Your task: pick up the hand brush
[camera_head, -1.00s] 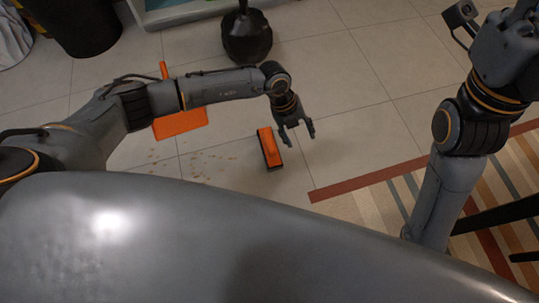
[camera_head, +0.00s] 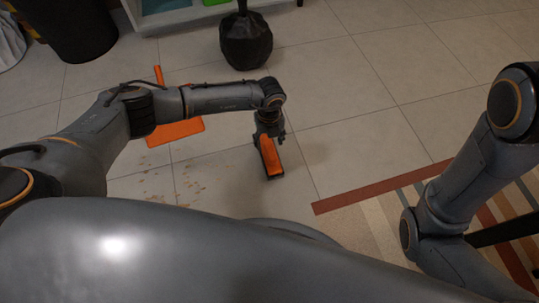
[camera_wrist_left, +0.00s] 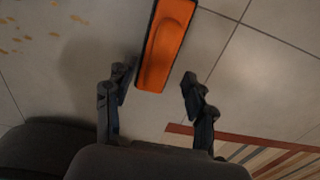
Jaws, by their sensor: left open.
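The hand brush (camera_head: 271,160), orange with a dark bristle side, lies on the tiled floor. My left gripper (camera_head: 270,134) is over its far end in the head view and partly overlaps it. In the left wrist view the brush (camera_wrist_left: 167,45) lies just beyond the spread fingertips of the left gripper (camera_wrist_left: 160,82), with its near end close to the gap between them. The left gripper is open and empty. Contact with the brush cannot be told. My right gripper is out of view; only links of that arm show.
An orange dustpan (camera_head: 178,133) lies left of the brush, partly hidden by my left arm. Crumbs (camera_head: 190,185) are scattered on the floor near it. A striped rug (camera_head: 365,215) lies at right.

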